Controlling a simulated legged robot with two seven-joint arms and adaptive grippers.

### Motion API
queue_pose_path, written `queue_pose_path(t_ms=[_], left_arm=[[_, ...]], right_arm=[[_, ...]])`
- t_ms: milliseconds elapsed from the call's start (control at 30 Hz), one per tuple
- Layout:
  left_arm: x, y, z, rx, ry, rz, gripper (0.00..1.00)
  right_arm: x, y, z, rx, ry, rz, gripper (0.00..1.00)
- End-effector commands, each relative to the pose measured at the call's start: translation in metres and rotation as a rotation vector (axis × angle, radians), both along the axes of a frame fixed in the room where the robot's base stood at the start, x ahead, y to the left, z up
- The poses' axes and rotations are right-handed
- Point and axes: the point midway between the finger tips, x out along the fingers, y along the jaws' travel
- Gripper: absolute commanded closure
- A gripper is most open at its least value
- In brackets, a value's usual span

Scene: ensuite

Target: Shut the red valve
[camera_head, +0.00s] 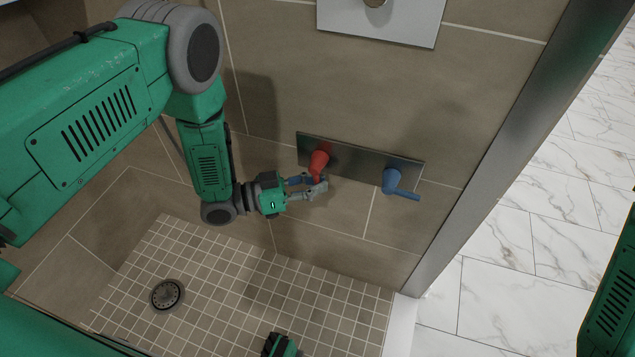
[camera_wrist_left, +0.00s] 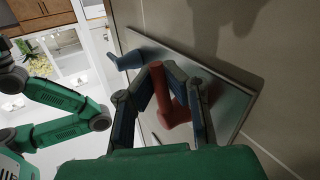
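The red valve (camera_head: 319,162) is on the left of a metal plate on the tiled wall, its handle pointing down. My left gripper (camera_head: 318,184) is at the lower end of that handle. In the left wrist view, the red valve (camera_wrist_left: 172,108) stands between the parted fingers of the left gripper (camera_wrist_left: 178,92). The fingers are apart on either side of the handle; I cannot tell whether they touch it. The right gripper's fingers do not show.
A blue valve (camera_head: 392,181) is to the right on the same metal plate (camera_head: 355,163), its handle pointing right. A metal frame edge (camera_head: 500,140) stands further right. Below are a tiled shower floor (camera_head: 240,295) and a drain (camera_head: 167,294). Another plate (camera_head: 400,22) is above.

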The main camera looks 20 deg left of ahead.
Motion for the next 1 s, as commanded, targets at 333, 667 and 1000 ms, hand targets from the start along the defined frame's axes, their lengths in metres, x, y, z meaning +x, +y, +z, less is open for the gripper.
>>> queue_pose_path(t_ms=[333, 667, 1000], left_arm=[[0.001, 0.003, 0.004, 0.059, -0.002, 0.002, 1.00], [0.001, 0.008, 0.000, 0.182, -0.005, 0.003, 1.00], [0.001, 0.009, -0.001, 0.182, -0.007, 0.003, 0.67]], right_arm=[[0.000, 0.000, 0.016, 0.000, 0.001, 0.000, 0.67], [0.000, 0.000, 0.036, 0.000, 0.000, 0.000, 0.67], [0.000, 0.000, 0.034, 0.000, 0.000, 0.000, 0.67]])
